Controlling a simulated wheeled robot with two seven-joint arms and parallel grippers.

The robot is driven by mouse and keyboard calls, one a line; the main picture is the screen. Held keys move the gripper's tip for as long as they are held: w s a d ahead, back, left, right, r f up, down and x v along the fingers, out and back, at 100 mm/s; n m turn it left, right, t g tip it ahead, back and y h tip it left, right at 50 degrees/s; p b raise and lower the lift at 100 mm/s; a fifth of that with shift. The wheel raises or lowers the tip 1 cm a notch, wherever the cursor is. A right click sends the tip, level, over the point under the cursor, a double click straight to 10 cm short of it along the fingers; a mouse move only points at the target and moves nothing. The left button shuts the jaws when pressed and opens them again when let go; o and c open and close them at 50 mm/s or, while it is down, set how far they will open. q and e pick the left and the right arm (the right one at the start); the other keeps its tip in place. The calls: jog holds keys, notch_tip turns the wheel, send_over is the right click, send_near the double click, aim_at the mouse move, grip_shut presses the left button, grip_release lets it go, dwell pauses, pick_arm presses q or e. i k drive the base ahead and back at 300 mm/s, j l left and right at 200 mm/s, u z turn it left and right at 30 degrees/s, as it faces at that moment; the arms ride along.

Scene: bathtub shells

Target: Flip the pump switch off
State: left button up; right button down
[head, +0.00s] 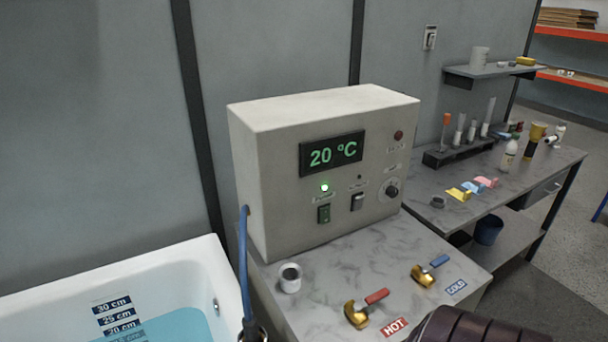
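A beige control box (262,160) stands on a grey marbled counter. Its front has a display (332,154) reading 20 °C in green. The labels are too small to read, so I cannot tell which switch is the pump's. Neither of my grippers shows.
A bathtub (200,262) with water is at left; a blue hose (244,265) runs beside the box. HOT (366,309) and COLD (430,270) valves and a white cup (290,279) are on the counter. A dark ribbed cylinder (475,328) shows at the bottom edge.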

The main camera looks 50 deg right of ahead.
aim_at(325, 218)
jog(key=z, duration=1.7)
